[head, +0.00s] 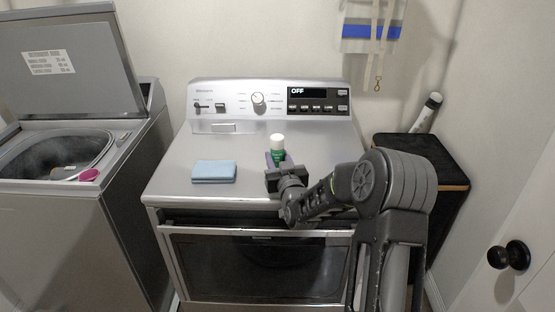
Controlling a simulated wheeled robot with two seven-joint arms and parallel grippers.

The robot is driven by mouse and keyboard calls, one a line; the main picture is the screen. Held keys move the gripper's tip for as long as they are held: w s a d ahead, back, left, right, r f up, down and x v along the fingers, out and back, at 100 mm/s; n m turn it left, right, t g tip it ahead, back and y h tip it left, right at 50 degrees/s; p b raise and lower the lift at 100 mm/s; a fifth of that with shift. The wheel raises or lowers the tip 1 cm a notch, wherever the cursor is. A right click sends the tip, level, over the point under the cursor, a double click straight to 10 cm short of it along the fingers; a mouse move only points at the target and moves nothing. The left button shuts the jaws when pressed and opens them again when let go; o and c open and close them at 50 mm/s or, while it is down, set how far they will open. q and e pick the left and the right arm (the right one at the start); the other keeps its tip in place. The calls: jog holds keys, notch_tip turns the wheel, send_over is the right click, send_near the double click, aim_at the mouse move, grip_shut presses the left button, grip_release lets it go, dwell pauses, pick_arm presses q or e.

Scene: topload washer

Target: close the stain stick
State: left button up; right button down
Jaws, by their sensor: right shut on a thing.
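The stain stick (278,155) stands upright on the dryer's top, a small green body with a white top. I cannot tell from here whether the white part is its cap. My right gripper (276,163) reaches in from the lower right and is shut on the stick's lower part, its fingers hiding part of the green body. My left gripper is not in view.
A folded blue cloth (214,171) lies left of the stick on the dryer (180,170). The control panel (270,98) rises behind. An open washer (60,200) with a pink item (89,175) stands left. A dark stand (425,150) holds a white tube (427,113) at right.

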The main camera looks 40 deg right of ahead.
jog(key=shift+f, duration=0.35)
jog(key=shift+f, duration=0.1)
jog(key=c, duration=1)
grip_release()
jog(key=shift+o, duration=0.2)
